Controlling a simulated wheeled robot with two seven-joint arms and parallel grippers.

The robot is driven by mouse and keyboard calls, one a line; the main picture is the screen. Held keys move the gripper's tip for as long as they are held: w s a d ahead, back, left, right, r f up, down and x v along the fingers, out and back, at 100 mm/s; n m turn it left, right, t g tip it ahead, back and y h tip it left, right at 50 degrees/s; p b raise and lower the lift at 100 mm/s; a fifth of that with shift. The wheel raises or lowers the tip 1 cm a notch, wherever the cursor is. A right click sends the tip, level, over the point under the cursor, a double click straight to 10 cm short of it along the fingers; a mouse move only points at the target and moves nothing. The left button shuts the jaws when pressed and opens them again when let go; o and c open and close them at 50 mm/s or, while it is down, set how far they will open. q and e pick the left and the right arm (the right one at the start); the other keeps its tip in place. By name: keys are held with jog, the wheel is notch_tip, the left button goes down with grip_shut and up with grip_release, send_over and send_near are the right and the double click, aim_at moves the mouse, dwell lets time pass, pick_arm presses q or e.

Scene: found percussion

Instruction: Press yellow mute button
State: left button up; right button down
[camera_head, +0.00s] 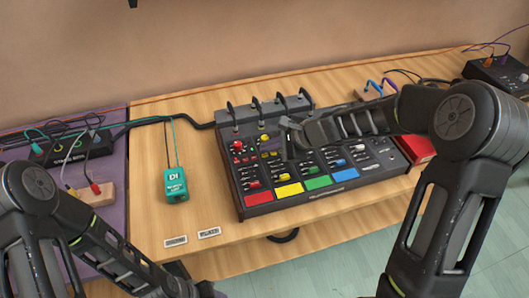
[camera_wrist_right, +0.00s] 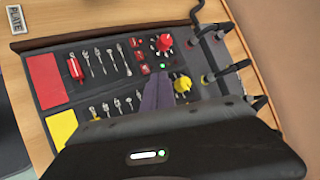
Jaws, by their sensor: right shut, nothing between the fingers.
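A dark mixing console (camera_head: 325,207) lies on the wooden table, with coloured pads along its front edge. Its yellow pad (camera_head: 289,190) also shows in the right wrist view (camera_wrist_right: 62,128). Small yellow buttons (camera_head: 270,155) sit in the yellow column, below a yellow knob (camera_head: 264,138); the wrist view shows this knob too (camera_wrist_right: 180,83). My right gripper (camera_head: 289,140) is shut and empty, over the upper part of the console. In the wrist view its fingers (camera_wrist_right: 158,92) lie over the yellow column and hide part of it. I cannot tell whether they touch a button.
Upright plugs and cables (camera_head: 262,105) line the console's back edge. A red knob (camera_wrist_right: 163,42) stands near the fingers in the wrist view. A green DI box (camera_head: 174,186) stands left of the console. A black cabled box (camera_head: 72,148) lies further left.

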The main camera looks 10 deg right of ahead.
aim_at(269, 157)
jog(key=shift+r, duration=0.1)
notch_tip(269, 157, up, 6)
jog(key=p, duration=0.5)
dwell(1.4)
